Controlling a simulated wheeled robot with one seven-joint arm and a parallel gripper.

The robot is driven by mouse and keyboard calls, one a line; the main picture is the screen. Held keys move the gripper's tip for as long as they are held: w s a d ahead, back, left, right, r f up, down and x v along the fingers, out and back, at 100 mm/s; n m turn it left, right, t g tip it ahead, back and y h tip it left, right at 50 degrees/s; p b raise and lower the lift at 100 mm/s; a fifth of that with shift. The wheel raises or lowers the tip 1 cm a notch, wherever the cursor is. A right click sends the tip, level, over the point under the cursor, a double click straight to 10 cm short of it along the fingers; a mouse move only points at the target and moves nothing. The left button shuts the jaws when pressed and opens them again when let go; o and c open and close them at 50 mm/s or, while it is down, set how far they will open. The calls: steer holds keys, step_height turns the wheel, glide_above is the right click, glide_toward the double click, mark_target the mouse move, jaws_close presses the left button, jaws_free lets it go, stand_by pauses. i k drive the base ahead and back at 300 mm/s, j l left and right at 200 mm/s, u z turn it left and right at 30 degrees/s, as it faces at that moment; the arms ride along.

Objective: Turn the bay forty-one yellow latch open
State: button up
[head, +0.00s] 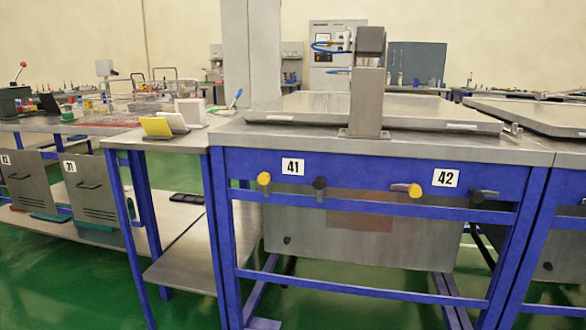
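The bay forty-one yellow latch (264,179) sits on the blue front rail of the steel-topped bench, just left of the white "41" label (293,167). It shows a round yellow knob with a small part hanging down below it. A black latch (319,184) is just right of the label, also with a part hanging down. The bay forty-two yellow latch (414,190) lies sideways, its grey part reaching left. My gripper is not in view, and nothing touches the latches.
The "42" label (445,178) and a second black latch (479,196) are farther right on the rail. A flat metal lid (300,106) lies on the bench behind a metal post (367,100). A yellow card (157,127) stands on the left side table. Green floor shows in front.

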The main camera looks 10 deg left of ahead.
mark_target(264, 178)
steer(key=j+u, duration=0.5)
steer(key=u, duration=0.15)
steer(key=i+j+u, duration=0.1)
steer(key=j+u, duration=0.25)
steer(key=i+j+u, duration=0.15)
steer(key=j, duration=0.4)
steer(key=i+j+u, duration=0.1)
steer(key=i+j, duration=0.3)
steer(key=i+j+u, duration=0.15)
steer(key=i+j, duration=0.15)
steer(key=j, duration=0.3)
steer(key=i+j+u, duration=0.1)
steer(key=i+j, duration=0.2)
steer(key=j, duration=0.15)
steer(key=i+j, duration=0.3)
steer(key=j, duration=0.15)
steer(key=i+j, duration=0.35)
steer(key=j, duration=0.15)
